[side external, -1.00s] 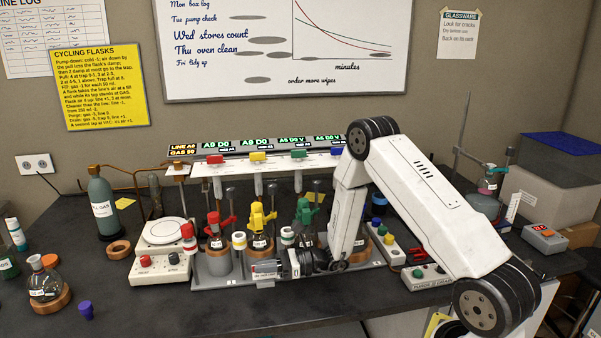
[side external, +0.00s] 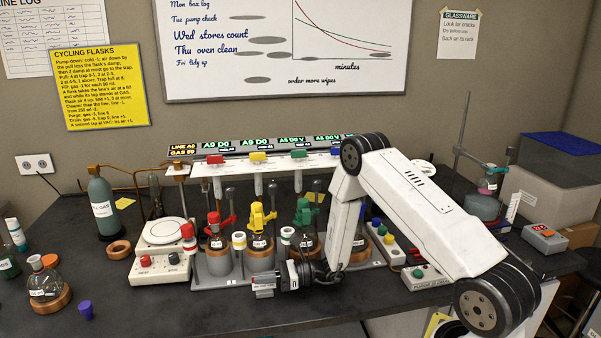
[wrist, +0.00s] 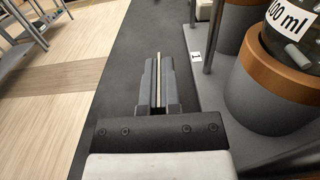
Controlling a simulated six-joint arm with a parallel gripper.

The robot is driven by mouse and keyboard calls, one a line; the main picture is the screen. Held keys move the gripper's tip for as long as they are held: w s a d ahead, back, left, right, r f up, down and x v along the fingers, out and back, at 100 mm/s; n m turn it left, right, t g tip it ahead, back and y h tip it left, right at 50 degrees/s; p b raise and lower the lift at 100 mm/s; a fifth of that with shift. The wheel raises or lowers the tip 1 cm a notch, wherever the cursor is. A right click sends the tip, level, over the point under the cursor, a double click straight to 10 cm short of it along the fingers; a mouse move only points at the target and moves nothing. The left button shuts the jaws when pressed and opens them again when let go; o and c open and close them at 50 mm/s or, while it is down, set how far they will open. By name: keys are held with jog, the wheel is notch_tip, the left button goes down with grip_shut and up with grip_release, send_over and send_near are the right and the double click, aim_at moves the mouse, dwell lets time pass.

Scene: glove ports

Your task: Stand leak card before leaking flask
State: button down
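My gripper (wrist: 158,85) is low over the bench in front of the flask row. In the wrist view its fingers are closed on a thin pale card (wrist: 159,62), seen edge-on. In the side view a small pale face with dark lettering, apparently the leak card (side external: 263,284), shows at the gripper's left end. The flasks with red (side external: 216,241), yellow (side external: 259,243) and green (side external: 304,242) clamps stand in grey-based holders behind it. A further flask at right (side external: 371,247) is partly hidden by my arm. I cannot tell which flask leaks.
A white hotplate unit (side external: 160,265) stands left of the flasks. A loose flask (side external: 45,285) and a purple stopper (side external: 86,309) are at the front left. A control box (side external: 424,276) is at right. Bare dark bench (side external: 190,318) lies in front of the flask row.

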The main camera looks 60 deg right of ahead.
jog(key=shift+f, duration=0.15)
jog(key=c, duration=0.8)
grip_release()
jog(key=shift+r, duration=0.2)
jog(key=shift+v, duration=5.95)
